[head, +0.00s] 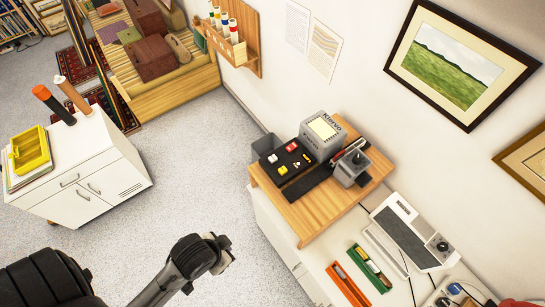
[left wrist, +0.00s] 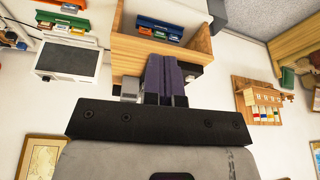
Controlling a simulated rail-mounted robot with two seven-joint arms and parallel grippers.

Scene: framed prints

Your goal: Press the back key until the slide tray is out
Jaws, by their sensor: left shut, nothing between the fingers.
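A black key panel (head: 286,161) with red, yellow and white keys lies on a wooden stand (head: 312,212) against the wall. Behind it is a grey box (head: 322,134) with a pale lit face. The key markings are too small to read, and I cannot tell which is the back key or make out a slide tray. My left gripper (head: 222,250) is below left of the stand, apart from it. In the left wrist view its purple-grey fingers (left wrist: 164,62) are shut and empty. My right gripper is not in view.
A white device with a grey panel (head: 411,232) and orange and green trays (head: 347,284) lie on the white surface at lower right. A grey bin (head: 267,147) is beside the stand. A white cabinet (head: 82,170) stands left. Open floor (head: 190,150) lies between.

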